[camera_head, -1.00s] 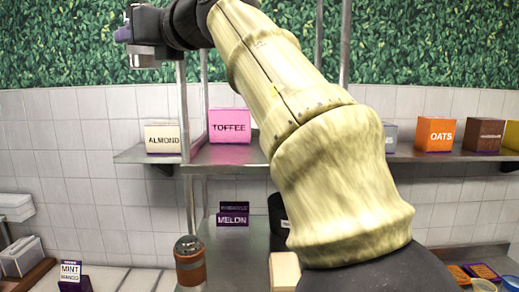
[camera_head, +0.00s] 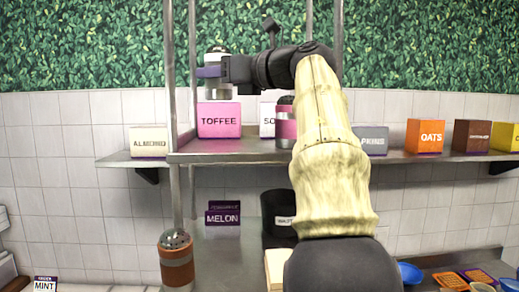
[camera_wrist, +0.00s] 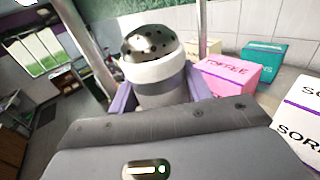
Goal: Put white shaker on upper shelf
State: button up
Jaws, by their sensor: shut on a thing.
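My gripper (camera_head: 210,72) is shut on the white shaker (camera_head: 216,94), raised above the upper shelf (camera_head: 230,151). In the head view the shaker is upright, in line with the top of the pink TOFFEE box (camera_head: 219,121). In the wrist view the white shaker (camera_wrist: 152,70) shows a dark perforated dome lid, a white band and a grey lower band, with purple fingers of my gripper (camera_wrist: 160,92) on both sides. Its base is hidden there. I cannot tell whether it is over the shelf or in front of it.
A pink-banded shaker (camera_head: 286,125) stands on the shelf, partly behind my arm. The ALMOND box (camera_head: 149,141) is left, past a metal post (camera_head: 176,190). The OATS box (camera_head: 425,136) is right. A brown shaker (camera_head: 177,264) and MELON box (camera_head: 223,214) are lower down.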

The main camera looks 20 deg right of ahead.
aim_at(228, 99)
jog(key=shift+s+r, duration=0.1)
jog(key=shift+s, duration=0.1)
jog(key=shift+w+f+b, duration=0.2)
jog(key=shift+f+b, duration=0.1)
jog(key=shift+f, duration=0.3)
notch_tip(228, 99, down, 4)
jog(key=shift+s+f+b, duration=0.1)
jog(key=shift+s+b, duration=0.05)
jog(key=shift+b, duration=0.55)
jog(key=shift+f, duration=0.45)
jog(key=shift+f, duration=0.1)
jog(key=shift+f, duration=1.8)
